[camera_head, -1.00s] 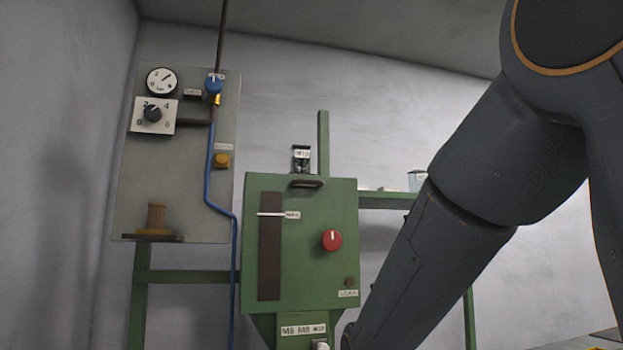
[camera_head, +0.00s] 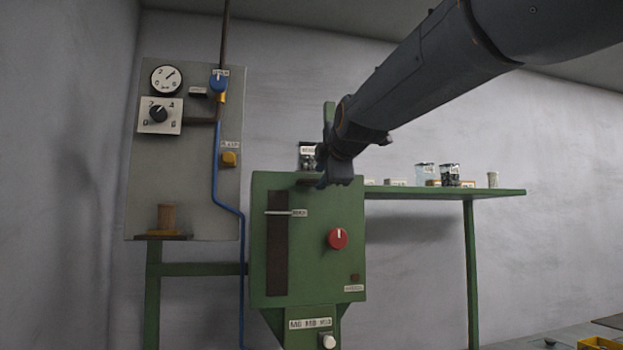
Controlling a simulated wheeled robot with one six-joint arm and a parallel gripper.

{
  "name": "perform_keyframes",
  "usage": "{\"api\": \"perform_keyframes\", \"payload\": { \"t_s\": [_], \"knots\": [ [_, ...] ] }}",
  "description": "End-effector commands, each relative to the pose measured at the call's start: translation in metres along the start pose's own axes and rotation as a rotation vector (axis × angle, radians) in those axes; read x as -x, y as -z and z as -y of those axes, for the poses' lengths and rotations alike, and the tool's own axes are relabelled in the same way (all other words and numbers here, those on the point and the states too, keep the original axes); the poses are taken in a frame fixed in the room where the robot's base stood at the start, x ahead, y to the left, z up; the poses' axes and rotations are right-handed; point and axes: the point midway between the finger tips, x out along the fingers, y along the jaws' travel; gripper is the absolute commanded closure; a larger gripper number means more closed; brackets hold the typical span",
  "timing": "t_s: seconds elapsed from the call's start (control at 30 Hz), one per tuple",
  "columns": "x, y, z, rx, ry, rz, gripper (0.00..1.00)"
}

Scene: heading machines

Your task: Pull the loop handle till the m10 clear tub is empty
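The green machine box (camera_head: 330,270) stands at the middle, with a slotted dark strip and a red knob (camera_head: 338,239) on its front. A dark loop handle (camera_head: 308,182) is at its top edge, partly hidden by my arm. My gripper (camera_head: 322,184) is at the handle's right end; whether it touches it or how its fingers stand is not clear. A small clear tub with dark contents (camera_head: 307,156) shows behind the box top, its label too blurred to be sure of. Clear tubs (camera_head: 425,172) and (camera_head: 449,174) also stand on the shelf.
A green shelf (camera_head: 495,193) runs right from behind the box, holding small containers. A grey panel (camera_head: 180,190) with gauge, dial, blue valve and blue hose (camera_head: 216,170) is at the left. A yellow crate (camera_head: 593,343) shows at lower right.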

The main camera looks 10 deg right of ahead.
Motion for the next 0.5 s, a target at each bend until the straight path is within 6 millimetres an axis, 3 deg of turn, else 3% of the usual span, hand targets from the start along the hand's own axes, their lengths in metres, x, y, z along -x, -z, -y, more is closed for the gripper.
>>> {"api": "perform_keyframes", "payload": {
  "t_s": [0.23,0.5],
  "knots": [
    [-0.035,0.000,-0.001,-0.001,0.002,0.000,0.71],
    [-0.051,0.000,0.000,-0.002,0.000,0.001,0.71]
  ]
}}
